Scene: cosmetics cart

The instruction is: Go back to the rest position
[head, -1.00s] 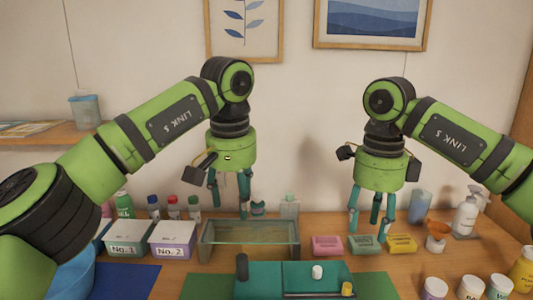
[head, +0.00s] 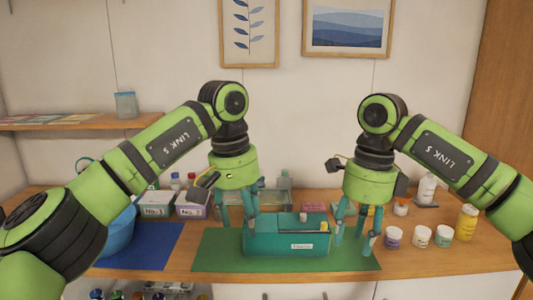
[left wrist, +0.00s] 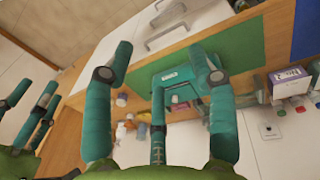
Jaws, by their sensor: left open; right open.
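My left gripper (head: 238,222) hangs fingers down in the head view, open and empty. In front of it in the line of sight lies the left part of a teal box (head: 290,242). My right gripper (head: 355,237) hangs the same way at the box's right side, open and empty. In the left wrist view, the left gripper's teal fingers (left wrist: 165,75) are spread wide, with the teal box (left wrist: 176,78) seen between them. The right gripper (left wrist: 35,115) shows at the left edge there. Whether the fingers touch the box cannot be told.
The box stands on a green mat (head: 215,258) by the table's front edge. A blue mat (head: 145,248) and a blue bowl (head: 118,238) lie left. White boxes (head: 155,210), a glass container (head: 270,197) and jars (head: 420,237) surround. A yellow bottle (head: 467,222) stands right.

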